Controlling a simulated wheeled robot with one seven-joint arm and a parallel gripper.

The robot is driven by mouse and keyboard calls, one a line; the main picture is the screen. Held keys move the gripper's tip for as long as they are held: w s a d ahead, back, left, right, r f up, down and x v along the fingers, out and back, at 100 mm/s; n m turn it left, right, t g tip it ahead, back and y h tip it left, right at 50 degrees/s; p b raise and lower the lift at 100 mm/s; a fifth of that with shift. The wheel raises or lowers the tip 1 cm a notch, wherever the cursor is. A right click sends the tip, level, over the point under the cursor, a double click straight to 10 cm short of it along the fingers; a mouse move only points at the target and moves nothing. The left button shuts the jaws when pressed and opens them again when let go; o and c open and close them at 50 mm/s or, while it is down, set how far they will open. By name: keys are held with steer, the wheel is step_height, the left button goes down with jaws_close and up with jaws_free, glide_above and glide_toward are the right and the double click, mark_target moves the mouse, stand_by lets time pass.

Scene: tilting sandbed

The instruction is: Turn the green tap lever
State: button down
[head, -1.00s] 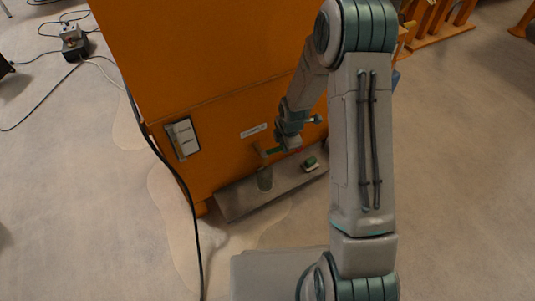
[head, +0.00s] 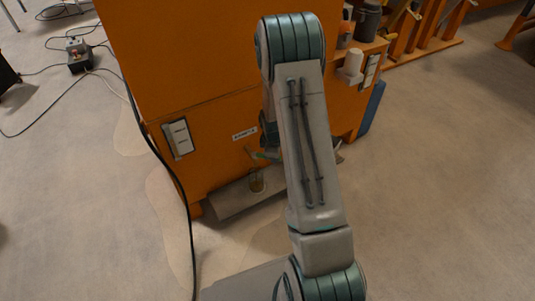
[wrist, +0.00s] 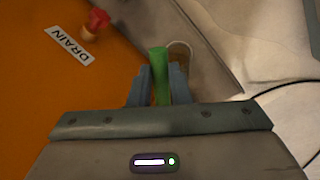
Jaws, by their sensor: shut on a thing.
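The green tap lever (wrist: 159,66) stands between the two fingers of my gripper (wrist: 159,76) in the wrist view, and the gripper is shut on it. In the head view, a small part of the green lever (head: 262,156) shows low on the front of the orange cabinet (head: 190,70), just left of my arm. My arm hides most of the gripper and the tap there.
A glass jar (head: 256,181) stands on the grey tray (head: 228,203) below the tap. A red knob (wrist: 98,20) sits beside the DRAIN label (wrist: 69,46). A black cable (head: 180,185) hangs by the cabinet's left edge. The floor at the right is clear.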

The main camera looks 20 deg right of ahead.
steer(key=shift+s+d, duration=0.1)
steer(key=shift+d, duration=0.1)
steer(key=c, duration=1.3)
jaws_free()
steer(key=shift+d, duration=0.1)
steer(key=shift+c, duration=0.2)
steer(key=shift+a, duration=0.2)
step_height(320, 180, up, 14)
steer(key=s+a+p, duration=0.1)
steer(key=s+p, duration=0.1)
steer(key=p, duration=0.3)
steer(key=shift+a+f, duration=0.2)
steer(key=shift+f, duration=0.05)
steer(key=shift+s, duration=0.1)
